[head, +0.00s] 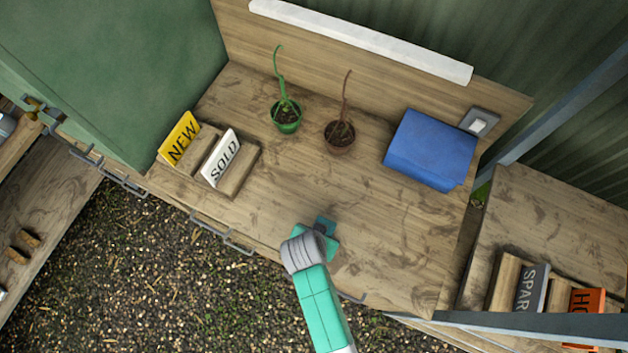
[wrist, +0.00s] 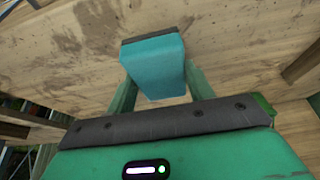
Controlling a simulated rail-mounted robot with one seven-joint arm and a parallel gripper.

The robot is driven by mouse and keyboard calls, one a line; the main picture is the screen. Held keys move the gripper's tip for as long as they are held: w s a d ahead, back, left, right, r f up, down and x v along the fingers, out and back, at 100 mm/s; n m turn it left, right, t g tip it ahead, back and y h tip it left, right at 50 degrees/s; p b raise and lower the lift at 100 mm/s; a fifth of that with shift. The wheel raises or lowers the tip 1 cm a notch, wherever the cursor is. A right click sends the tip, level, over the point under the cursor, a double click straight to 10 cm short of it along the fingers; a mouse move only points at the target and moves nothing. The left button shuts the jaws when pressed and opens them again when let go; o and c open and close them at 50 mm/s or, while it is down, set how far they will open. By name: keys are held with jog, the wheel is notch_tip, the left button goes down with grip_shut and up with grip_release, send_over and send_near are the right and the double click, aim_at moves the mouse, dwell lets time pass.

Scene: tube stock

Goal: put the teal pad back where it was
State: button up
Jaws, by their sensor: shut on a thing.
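The teal pad (wrist: 154,68) is a small block with a dark strip along one edge. My gripper (wrist: 155,88) is shut on it, one finger at each side, in the wrist view. In the head view my gripper (head: 318,235) is over the front part of the wooden bench (head: 385,245), and part of the teal pad (head: 326,225) shows beyond my wrist. My wrist hides the rest of the pad. I cannot tell whether the pad touches the bench top.
A wooden holder (head: 240,172) with yellow NEW (head: 180,140) and white SOLD (head: 221,158) signs stands at the left. A green pot (head: 286,127), a brown pot (head: 340,137) and a blue box (head: 431,149) stand at the back. The bench middle is clear.

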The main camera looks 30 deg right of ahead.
jog(key=w, duration=0.3)
jog(key=w+d, duration=0.1)
jog(key=w, duration=0.1)
jog(key=shift+f, duration=2)
jog(key=o, duration=0.9)
jog(key=shift+f, duration=0.1)
jog(key=shift+o, duration=0.2)
jog(key=shift+r, duration=0.25)
jog(key=p+v, duration=0.1)
jog(key=v, duration=1)
jog(key=shift+a+r, duration=0.15)
jog(key=shift+r, duration=0.2)
